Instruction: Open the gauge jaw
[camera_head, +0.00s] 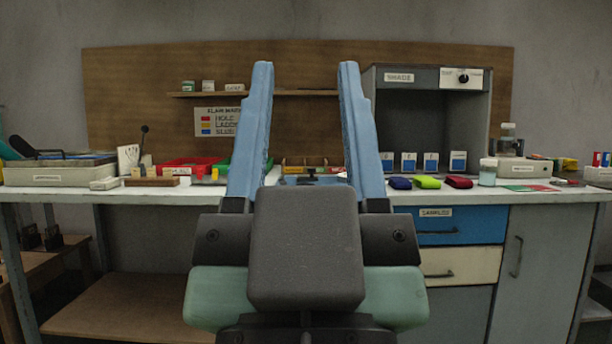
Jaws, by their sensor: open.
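My gripper (305,68) rises in the middle of the camera_head view, its two long blue fingers wide apart with nothing between them. It stands in front of the workbench (480,197) and hides part of it. Between the fingers, farther back, a small dark fixture (312,174) sits on a blue pad at the bench. I cannot tell which of these, if either, is the gauge, and no jaw shows clearly.
Red and green trays (190,164) lie left of my gripper. Blue, green and red folded pieces (428,182) lie to its right, before a grey shade booth (480,120). A shelf (200,94) hangs behind. Drawers (450,226) are below right.

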